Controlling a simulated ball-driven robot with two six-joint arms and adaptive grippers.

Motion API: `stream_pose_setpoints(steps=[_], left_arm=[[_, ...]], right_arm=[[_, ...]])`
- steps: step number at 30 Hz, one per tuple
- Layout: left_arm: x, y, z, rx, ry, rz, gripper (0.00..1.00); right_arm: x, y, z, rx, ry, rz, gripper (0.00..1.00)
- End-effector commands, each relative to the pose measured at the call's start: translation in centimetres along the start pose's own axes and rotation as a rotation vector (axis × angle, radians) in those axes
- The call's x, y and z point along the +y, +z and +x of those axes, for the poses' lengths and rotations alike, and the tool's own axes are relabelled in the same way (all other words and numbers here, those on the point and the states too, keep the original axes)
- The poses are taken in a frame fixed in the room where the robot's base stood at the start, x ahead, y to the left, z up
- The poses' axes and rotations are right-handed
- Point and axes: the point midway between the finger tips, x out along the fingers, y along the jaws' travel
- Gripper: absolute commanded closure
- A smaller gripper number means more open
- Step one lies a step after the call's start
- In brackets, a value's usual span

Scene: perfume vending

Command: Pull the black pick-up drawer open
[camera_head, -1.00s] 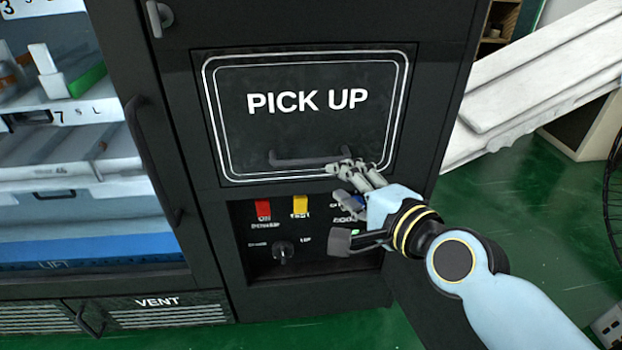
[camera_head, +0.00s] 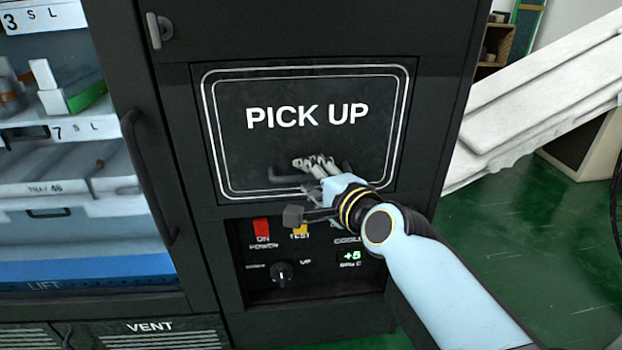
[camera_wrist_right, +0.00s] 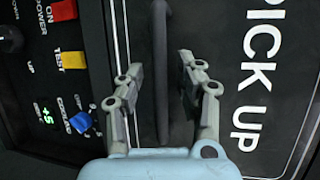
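The black pick-up drawer (camera_head: 300,90) has a white double outline and the words PICK UP. Its front sits flush in the black machine. Its dark bar handle (camera_head: 285,175) is near the drawer's lower edge, partly hidden by my right gripper (camera_head: 313,166). In the right wrist view, the handle (camera_wrist_right: 161,70) runs between the two spread fingers of my right gripper (camera_wrist_right: 160,72), with gaps on both sides. The fingers are open and do not appear to close on it. My left gripper is not in view.
Below the drawer is a control panel with a red switch (camera_head: 261,228), a yellow switch (camera_head: 300,229) and a knob (camera_head: 282,273). At left, a glass-fronted cabinet has a dark vertical handle (camera_head: 148,178). A white slanted structure (camera_head: 540,95) stands at right over green floor.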

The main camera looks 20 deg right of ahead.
Motion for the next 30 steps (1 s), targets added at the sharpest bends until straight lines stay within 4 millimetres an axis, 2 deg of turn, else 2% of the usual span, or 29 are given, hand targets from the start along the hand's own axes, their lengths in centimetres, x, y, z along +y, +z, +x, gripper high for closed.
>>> stream_pose_setpoints(steps=[5,13,30], left_arm=[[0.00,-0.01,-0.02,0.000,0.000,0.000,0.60],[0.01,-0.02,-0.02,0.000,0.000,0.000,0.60],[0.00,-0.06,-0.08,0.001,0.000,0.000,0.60]], right_arm=[[-0.01,0.01,-0.02,0.000,0.000,0.000,0.65],[0.00,0.01,-0.05,0.000,0.000,0.000,1.00],[0.15,0.05,-0.20,0.000,0.003,-0.002,1.00]])
